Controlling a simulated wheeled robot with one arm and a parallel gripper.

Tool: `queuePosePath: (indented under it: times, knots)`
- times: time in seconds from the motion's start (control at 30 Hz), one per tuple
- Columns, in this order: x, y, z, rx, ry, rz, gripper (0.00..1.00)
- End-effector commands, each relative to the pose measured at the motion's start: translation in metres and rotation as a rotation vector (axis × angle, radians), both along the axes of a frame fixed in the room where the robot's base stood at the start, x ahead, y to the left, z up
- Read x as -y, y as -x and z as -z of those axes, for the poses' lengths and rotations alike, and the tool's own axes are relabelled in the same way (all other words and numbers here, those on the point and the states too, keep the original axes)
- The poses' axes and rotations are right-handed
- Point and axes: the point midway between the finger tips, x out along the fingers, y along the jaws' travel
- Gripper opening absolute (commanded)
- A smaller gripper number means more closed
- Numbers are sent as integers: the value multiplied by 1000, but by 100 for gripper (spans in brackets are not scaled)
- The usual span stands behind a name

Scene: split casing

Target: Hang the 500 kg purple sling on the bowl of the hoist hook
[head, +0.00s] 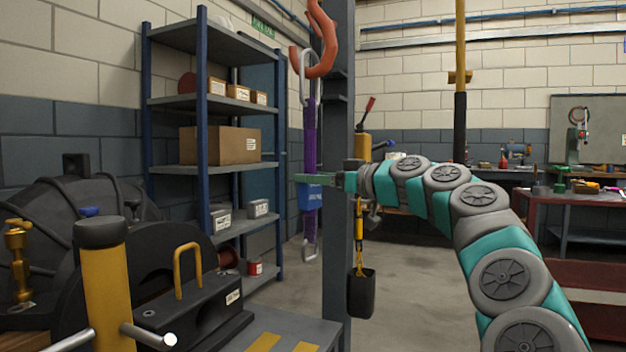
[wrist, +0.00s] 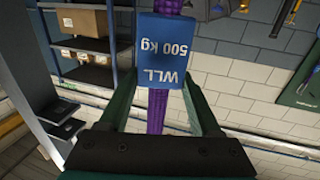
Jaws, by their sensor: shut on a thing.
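The purple sling (head: 310,130) hangs upright in the head view, with a long metal link (head: 303,88) at its top and a metal hook-like fitting (head: 310,250) at its bottom. My gripper (head: 312,179) is shut on the sling at its blue tag (head: 311,198). The tag reads "WLL 500 kg" in the wrist view (wrist: 175,50), between my fingers. The orange hoist hook (head: 327,48) is at the top of the head view. The link overlaps the hook's bowl there; I cannot tell whether it is around the bowl or only in front of it.
A grey column (head: 338,130) stands right beside the sling and hook. A yellow and black pendant (head: 360,290) hangs below my wrist. Blue shelving (head: 202,130) is behind left. A dark casing (head: 190,305) with a yellow handle is at front left. Open floor lies behind the column.

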Motion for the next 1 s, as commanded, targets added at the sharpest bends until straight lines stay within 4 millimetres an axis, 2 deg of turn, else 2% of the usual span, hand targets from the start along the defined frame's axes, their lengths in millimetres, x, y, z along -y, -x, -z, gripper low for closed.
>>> queuePosePath:
  times: [0.4, 1.0]
  knots:
    - [1, 0, 2, 1, -1, 0, 0]
    - [3, 2, 27, 1, -1, 0, 0]
